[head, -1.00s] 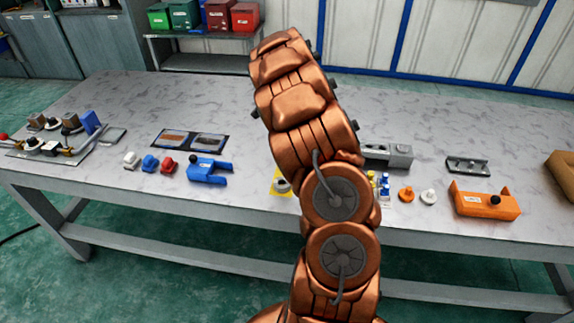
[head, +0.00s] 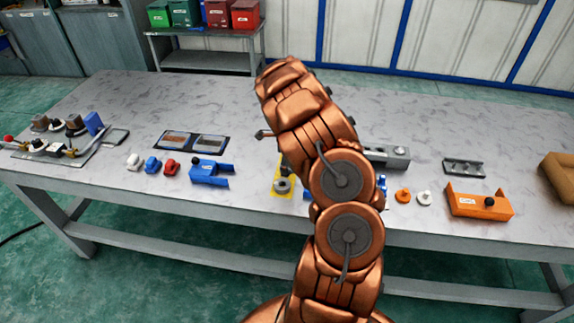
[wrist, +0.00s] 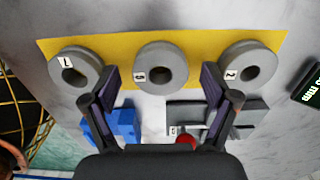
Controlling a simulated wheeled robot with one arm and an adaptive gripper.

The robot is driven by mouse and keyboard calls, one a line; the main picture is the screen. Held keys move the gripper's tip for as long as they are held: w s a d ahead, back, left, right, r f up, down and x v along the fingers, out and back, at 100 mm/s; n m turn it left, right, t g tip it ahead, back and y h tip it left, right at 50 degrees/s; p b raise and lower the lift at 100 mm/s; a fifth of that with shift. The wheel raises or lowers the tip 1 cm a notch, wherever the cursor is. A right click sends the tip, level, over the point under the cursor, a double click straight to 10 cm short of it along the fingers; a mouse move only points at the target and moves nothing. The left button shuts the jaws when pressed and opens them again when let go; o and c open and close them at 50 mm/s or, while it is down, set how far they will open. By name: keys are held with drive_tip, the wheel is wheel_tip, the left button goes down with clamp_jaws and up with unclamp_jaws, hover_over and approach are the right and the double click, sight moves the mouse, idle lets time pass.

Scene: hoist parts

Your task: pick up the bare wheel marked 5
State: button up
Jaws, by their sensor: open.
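Three bare grey wheels lie flat in a row on a yellow mat (wrist: 200,44) in the wrist view. The middle wheel (wrist: 160,68) has a small tag that seems to read 5. The left wheel (wrist: 74,71) has a tag like 7 or 1, and the right wheel (wrist: 249,66) has a tag like 2. My gripper (wrist: 159,82) is open and empty, its fingers spread to either side of the middle wheel's near edge.
In the wrist view a blue part (wrist: 120,124) lies near the left finger and a grey block (wrist: 245,115) near the right one, with a red knob (wrist: 186,139) close by. In the head view a blue bracket (head: 209,172) stands left and an orange bracket (head: 478,203) right.

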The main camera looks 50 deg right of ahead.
drive_tip(key=c, duration=1.5)
drive_tip(key=shift+r, duration=0.1)
drive_tip(key=shift+c, duration=0.2)
